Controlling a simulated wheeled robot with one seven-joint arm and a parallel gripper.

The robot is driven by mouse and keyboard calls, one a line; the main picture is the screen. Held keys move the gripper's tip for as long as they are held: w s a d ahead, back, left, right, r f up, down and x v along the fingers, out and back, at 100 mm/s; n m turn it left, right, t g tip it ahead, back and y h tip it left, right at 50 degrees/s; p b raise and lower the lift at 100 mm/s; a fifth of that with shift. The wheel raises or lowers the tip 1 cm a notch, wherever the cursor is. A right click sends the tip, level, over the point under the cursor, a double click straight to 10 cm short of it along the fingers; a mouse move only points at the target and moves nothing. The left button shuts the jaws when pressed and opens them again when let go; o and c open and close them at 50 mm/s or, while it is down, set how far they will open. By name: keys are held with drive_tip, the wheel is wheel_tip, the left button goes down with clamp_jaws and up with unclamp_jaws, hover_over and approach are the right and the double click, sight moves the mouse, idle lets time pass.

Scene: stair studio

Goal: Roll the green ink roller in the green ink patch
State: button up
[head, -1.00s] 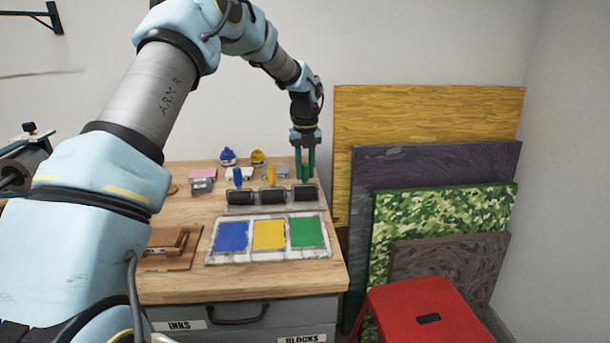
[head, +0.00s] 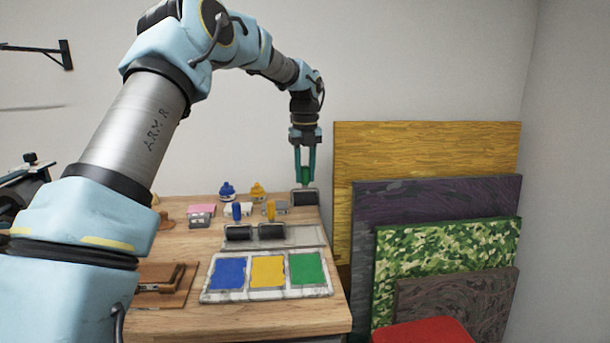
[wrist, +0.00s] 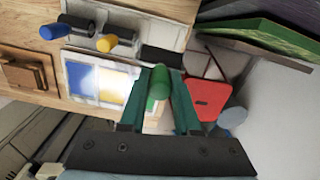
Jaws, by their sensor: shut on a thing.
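My gripper (head: 305,166) is shut on the green handle of the green ink roller (head: 304,198). It holds the roller raised at the back right of the workbench, with the dark roller drum hanging below the fingers. In the wrist view the green handle (wrist: 158,88) sits between the green fingers. The green ink patch (head: 307,268) is the right one of three patches on a white slab, nearer the bench front than the roller. The roller is apart from the patch. The gripper hides part of the patch in the wrist view.
The blue-handled roller (head: 238,232) and yellow-handled roller (head: 271,230) rest on a grey rack (head: 308,236). Blue (head: 229,273) and yellow (head: 267,272) patches lie left of the green one. Boards (head: 430,160) lean at right, beside a red stool (head: 424,332).

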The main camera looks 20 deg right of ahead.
clamp_jaws()
drive_tip(key=shift+s, duration=0.15)
drive_tip(key=s+a+f+n+p, duration=0.15)
drive_tip(key=s+n+p, duration=0.25)
drive_tip(key=s+n, duration=0.4)
drive_tip(key=s+a+f+n+p, duration=0.1)
drive_tip(key=s+a+n+p, duration=0.15)
drive_tip(key=s+n, duration=0.6)
wheel_tip(320, 180, down, 6)
drive_tip(key=w+n+b, duration=0.1)
drive_tip(key=b, duration=0.3)
drive_tip(key=shift+w, duration=0.35)
